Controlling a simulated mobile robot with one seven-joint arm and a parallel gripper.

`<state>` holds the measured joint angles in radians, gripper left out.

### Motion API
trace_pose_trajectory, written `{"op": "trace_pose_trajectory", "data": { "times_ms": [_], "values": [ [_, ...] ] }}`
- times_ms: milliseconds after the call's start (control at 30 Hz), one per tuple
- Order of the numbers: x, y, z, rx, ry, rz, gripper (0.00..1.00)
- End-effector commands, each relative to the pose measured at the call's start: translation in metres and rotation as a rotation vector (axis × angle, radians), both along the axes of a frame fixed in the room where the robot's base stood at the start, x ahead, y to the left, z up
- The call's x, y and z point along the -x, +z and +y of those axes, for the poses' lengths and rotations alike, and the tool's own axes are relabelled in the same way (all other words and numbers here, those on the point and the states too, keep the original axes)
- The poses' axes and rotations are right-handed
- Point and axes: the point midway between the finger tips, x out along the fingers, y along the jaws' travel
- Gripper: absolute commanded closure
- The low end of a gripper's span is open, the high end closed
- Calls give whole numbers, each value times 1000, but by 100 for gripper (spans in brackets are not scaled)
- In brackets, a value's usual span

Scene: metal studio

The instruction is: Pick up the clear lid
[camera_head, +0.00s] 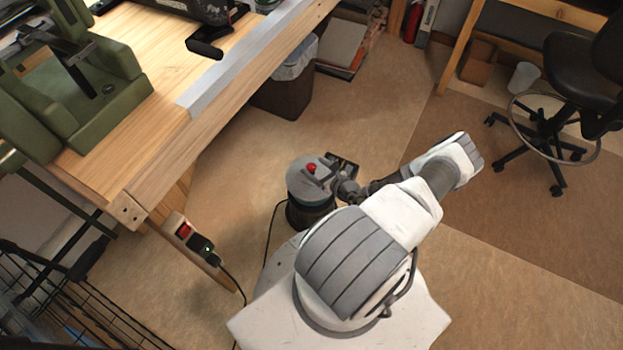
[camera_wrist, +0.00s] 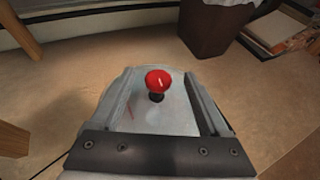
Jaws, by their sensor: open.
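A round, pale grey, see-through-looking top with a red knob (camera_head: 311,168) sits on a dark round container (camera_head: 308,213) with a teal band, beside my base. This top (camera_head: 296,186) looks like the clear lid. In the wrist view the red knob (camera_wrist: 158,83) on its short dark stem stands between my fingers, with the pale lid surface (camera_wrist: 160,116) around it. My gripper (camera_wrist: 160,76) is open, one finger on each side of the knob with gaps. In the head view my gripper (camera_head: 322,172) reaches over the lid from the right. I cannot tell its exact height.
A wooden workbench (camera_head: 150,165) with green machinery (camera_head: 105,85) stands at the left. A dark bin (camera_head: 285,95) with a liner stands beyond, and a black chair (camera_head: 575,95) is at the upper right. A black wire rack (camera_head: 60,300) is at the lower left. Floor between is open.

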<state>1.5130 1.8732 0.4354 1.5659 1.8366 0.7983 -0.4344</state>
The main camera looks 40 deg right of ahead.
Motion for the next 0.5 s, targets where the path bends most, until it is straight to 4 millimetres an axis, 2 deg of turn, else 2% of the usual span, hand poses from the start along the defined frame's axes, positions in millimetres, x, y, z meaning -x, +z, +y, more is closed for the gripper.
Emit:
{"op": "trace_pose_trajectory", "data": {
  "times_ms": [167,333,500],
  "values": [
    [-9,-7,1,-1,2,1,21],
    [-28,-23,1,0,2,0,21],
    [-46,-30,1,0,2,0,21]
  ]
}}
